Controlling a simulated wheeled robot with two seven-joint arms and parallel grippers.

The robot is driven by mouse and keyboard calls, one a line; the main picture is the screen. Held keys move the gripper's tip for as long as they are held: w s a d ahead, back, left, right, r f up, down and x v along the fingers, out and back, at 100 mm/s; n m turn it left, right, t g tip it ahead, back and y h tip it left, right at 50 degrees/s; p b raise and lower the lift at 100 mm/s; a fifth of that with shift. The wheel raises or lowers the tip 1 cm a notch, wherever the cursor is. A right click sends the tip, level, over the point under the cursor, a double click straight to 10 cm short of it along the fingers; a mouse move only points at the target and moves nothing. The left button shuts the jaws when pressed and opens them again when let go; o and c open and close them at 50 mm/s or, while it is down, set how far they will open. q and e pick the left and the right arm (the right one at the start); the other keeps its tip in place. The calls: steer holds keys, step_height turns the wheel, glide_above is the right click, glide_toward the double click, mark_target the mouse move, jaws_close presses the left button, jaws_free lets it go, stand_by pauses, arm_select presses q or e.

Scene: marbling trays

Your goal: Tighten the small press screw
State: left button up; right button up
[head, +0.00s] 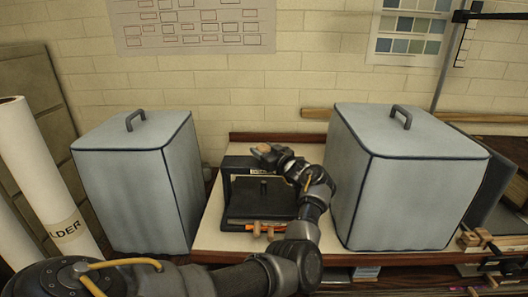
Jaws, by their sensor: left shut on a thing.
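The small press (232,207) is a dark frame standing on the table between two large grey-blue covered boxes. My left gripper (266,151) is at the top of the press, over its upper crossbar. It is shut on a small brownish piece at the top, which appears to be the press screw's handle (264,148). The screw's shaft is mostly hidden by my gripper and the frame. A dark plate with a small knob (263,185) shows inside the frame. My right gripper is not in view.
The left covered box (135,190) and the right covered box (395,185) stand close on both sides of the press. An orange pencil-like item and small wooden pieces (257,229) lie at the press's front. Wooden clamps (474,239) lie at the far right.

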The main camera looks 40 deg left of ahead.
arm_select(q)
steer(key=shift+r, duration=0.15)
steer(key=o, duration=1)
steer(key=shift+c, duration=0.2)
steer(key=b+v, duration=0.2)
steer(key=v, duration=0.5)
steer(key=shift+d, duration=0.2)
steer(key=shift+o, duration=0.2)
